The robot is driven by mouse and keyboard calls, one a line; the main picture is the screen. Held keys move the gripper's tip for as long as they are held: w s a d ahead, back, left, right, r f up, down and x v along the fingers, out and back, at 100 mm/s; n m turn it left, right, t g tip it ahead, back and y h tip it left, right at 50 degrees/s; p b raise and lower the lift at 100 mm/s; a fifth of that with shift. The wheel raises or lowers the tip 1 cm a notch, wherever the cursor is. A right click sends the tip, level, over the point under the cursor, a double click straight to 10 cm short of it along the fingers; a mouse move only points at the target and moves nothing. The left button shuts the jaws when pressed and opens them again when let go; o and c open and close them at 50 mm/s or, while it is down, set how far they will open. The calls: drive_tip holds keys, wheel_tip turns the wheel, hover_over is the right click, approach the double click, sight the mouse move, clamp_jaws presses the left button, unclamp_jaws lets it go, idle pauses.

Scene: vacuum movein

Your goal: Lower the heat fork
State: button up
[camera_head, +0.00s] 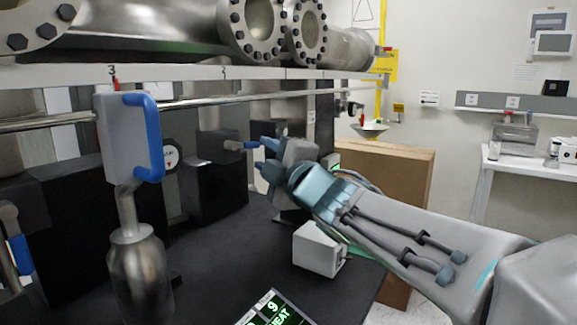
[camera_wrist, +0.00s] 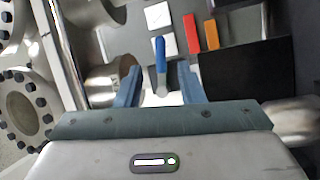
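No label in view names the heat fork, so I cannot tell for sure which part it is. A small lever with a blue grip (camera_head: 248,146) sticks out from a dark box (camera_head: 214,180) in the head view. My gripper (camera_head: 260,155) is just right of this lever, fingers pointing at it. In the wrist view the blue grip (camera_wrist: 160,50) shows between and ahead of the fingertips of my gripper (camera_wrist: 159,68). The fingers are spread apart, with no visible contact on the grip. A screen (camera_head: 275,308) with green "HEAT" text lies at the bottom of the head view.
A grey block with a large blue handle (camera_head: 150,137) stands on a metal cylinder (camera_head: 140,272) at the left. A metal rail (camera_head: 215,99) runs above my gripper, under flanged pipes (camera_head: 255,25). A white box (camera_head: 318,250) sits below my arm. Orange and red strips (camera_wrist: 200,34) show in the wrist view.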

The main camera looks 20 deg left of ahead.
drive_tip(key=v, duration=0.6)
drive_tip(key=shift+s+d, duration=0.25)
drive_tip(key=shift+d, duration=0.05)
drive_tip(key=shift+c, duration=0.3)
drive_tip(key=shift+p, duration=0.35)
drive_tip(key=c, duration=0.5)
drive_tip(key=w+r+m+p, duration=0.1)
drive_tip(key=p, duration=0.1)
drive_tip(key=w+d+r+m+g+y+p, duration=0.1)
drive_tip(key=r+p, duration=0.1)
drive_tip(key=p, duration=0.1)
drive_tip(key=w+r+m+g+p, duration=0.1)
drive_tip(key=r+p, duration=0.1)
drive_tip(key=shift+d+r+m, duration=0.15)
drive_tip(key=shift+m, duration=0.25)
clamp_jaws()
drive_tip(key=w+d+r+m+g+y+p, duration=0.1)
drive_tip(key=w+d+r+m+g+p, duration=0.15)
drive_tip(key=m+g+p, duration=0.6)
drive_tip(key=w+a+f+t+p, duration=0.2)
drive_tip(key=a+p, duration=0.4)
drive_tip(key=a, duration=0.5)
drive_tip(key=shift+w+f+m+p, duration=0.35)
drive_tip(key=shift+w+f, duration=0.3)
drive_tip(key=shift+f, duration=0.5)
